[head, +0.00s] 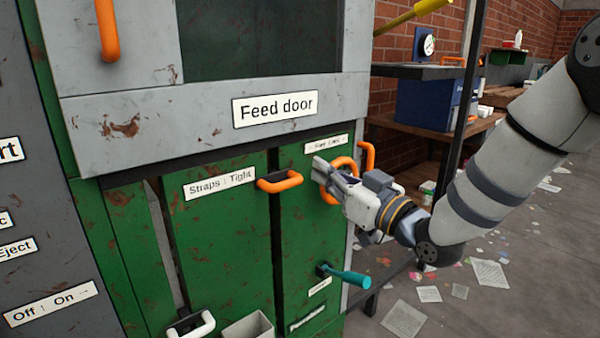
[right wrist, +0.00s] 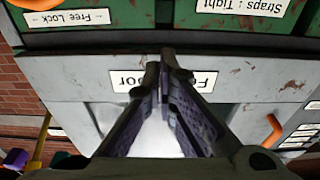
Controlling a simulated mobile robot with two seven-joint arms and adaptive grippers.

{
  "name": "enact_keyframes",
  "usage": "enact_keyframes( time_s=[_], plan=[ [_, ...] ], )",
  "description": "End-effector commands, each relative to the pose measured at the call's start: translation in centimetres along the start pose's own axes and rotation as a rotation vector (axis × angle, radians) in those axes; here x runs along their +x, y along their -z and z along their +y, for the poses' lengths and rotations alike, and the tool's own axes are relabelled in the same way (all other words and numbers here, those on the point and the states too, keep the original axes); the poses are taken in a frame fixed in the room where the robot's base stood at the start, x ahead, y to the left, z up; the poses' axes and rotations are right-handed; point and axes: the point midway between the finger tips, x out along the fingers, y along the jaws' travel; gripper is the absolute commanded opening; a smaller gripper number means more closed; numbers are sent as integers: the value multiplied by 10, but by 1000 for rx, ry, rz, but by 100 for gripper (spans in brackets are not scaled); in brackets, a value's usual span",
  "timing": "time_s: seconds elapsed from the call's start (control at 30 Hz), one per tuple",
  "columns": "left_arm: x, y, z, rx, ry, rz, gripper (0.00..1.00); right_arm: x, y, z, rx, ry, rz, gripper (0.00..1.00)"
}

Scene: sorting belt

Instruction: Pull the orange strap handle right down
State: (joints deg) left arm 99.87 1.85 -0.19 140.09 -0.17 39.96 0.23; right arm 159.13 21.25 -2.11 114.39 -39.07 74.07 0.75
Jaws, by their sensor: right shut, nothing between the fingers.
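The orange strap handle (head: 279,181) is a bar on the green panel, at the right end of the "Straps : Tight" label (head: 219,183). It sticks out roughly level. My right gripper (head: 318,165) is shut and empty, to the right of this handle and apart from it in the picture. In the right wrist view, my shut fingers (right wrist: 160,78) cover part of the upside-down "Feed door" label. The strap handle cannot be made out there. My left gripper is not in view.
An orange ring-shaped handle (head: 341,163) is partly hidden behind my right gripper. Another orange handle (head: 367,156) sits at the cabinet's right edge. A teal lever (head: 346,277) and a white handle (head: 192,325) are lower down. The grey feed door (head: 180,103) overhangs above.

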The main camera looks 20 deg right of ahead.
Motion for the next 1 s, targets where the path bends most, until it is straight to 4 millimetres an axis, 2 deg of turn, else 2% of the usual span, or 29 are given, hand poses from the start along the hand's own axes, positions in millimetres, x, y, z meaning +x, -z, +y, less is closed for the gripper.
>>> enact_keyframes(
  time_s=[0.13,0.23,0.63,0.7,0.8,1.0],
  plan=[
    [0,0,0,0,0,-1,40,4,-1,0,-1,0,-2,0],
    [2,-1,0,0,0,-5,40,17,-2,0,-2,1,-2,0],
    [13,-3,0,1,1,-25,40,104,-4,-1,0,0,-3,0],
    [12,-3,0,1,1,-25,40,95,-19,0,4,-2,-9,0],
    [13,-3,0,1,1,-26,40,90,-30,0,2,-2,-6,0],
    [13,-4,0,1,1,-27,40,86,-39,0,2,-1,-4,0]
  ],
)
